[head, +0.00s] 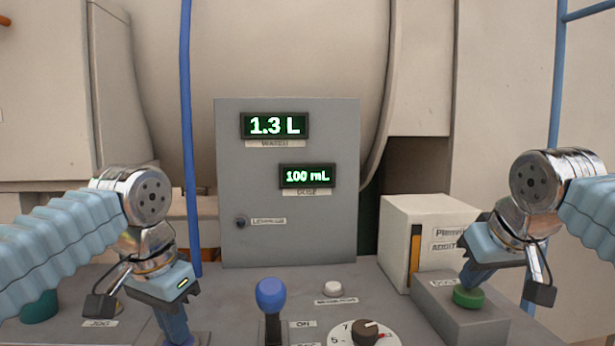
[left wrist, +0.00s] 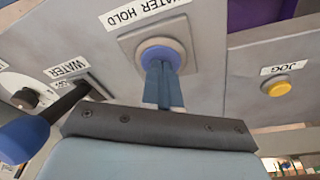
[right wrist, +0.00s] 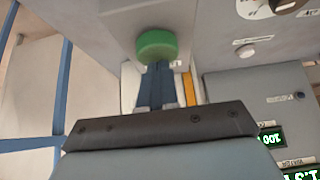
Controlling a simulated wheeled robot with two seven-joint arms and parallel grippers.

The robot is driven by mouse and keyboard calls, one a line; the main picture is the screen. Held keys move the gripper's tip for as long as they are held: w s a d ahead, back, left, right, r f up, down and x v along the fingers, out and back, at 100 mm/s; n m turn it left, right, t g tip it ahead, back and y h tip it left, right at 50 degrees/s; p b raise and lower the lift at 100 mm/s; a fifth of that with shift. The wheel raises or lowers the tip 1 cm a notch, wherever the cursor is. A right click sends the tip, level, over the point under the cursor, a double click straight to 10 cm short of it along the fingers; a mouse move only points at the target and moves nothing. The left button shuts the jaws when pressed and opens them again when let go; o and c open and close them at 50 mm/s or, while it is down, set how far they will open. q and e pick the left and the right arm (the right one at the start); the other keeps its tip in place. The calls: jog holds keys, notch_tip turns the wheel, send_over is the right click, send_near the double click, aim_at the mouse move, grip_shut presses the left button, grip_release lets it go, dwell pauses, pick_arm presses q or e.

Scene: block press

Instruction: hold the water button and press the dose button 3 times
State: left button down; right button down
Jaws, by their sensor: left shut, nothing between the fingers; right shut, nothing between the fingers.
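The blue round water button (left wrist: 158,54), labelled WATER HOLD, shows in the left wrist view. My left gripper (left wrist: 162,75) is shut and empty, its fingertips on the button's face; how far it is pressed in I cannot tell. In the head view my left gripper (head: 177,333) hides that button. The green dose button (head: 469,298) sits on a raised grey block at the right. My right gripper (head: 467,282) is shut and empty, its tips at the button's top; exact contact is unclear. The green button also shows in the right wrist view (right wrist: 156,44). The water display (head: 274,125) reads 1.3 L; the dose display (head: 307,176) reads 100 mL.
A blue-knobbed lever (head: 271,295), a small white button (head: 332,288) and a dial (head: 366,332) stand between my grippers. A white box (head: 425,225) stands behind the green button's block. A yellow JOG button (left wrist: 277,88) is beside the water button.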

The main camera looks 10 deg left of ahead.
jog(key=shift+r, duration=1.45)
jog(key=shift+f, duration=1.45)
jog(key=shift+r, duration=1.45)
jog(key=shift+r, duration=2.55)
pick_arm(q)
jog(key=shift+r, duration=3.05)
